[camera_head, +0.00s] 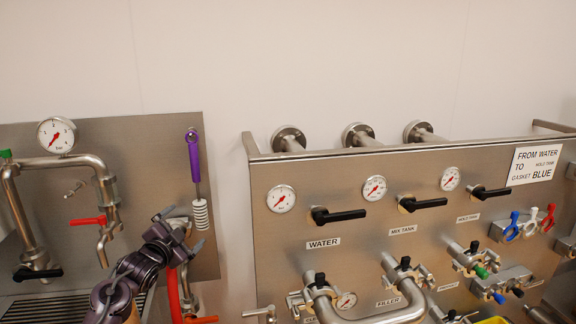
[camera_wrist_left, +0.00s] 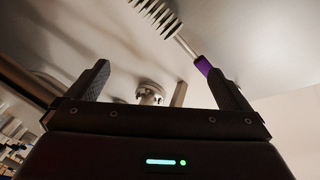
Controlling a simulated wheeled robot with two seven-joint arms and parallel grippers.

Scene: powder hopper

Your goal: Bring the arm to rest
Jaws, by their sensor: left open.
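My left arm (camera_head: 125,283) comes in from the bottom left. My left gripper (camera_head: 181,230) is open and empty, just below and left of the hanging brush in the head view. Its two fingers stand apart in the left wrist view (camera_wrist_left: 157,75), with nothing gripped between them. The brush (camera_head: 194,158) has a purple handle and white bristles and hangs on the left steel panel. It also shows in the left wrist view (camera_wrist_left: 204,66), where the right finger overlaps its handle. I cannot tell whether they touch. My right arm and gripper are not in view.
A steel panel (camera_head: 268,230) with gauges, black handles and pipes fills the right. At the left are a gauge (camera_head: 56,135), a bent pipe (camera_head: 55,162) and a red-handled valve (camera_head: 88,221). A red hose (camera_head: 173,293) runs close below my gripper. The wall above is bare.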

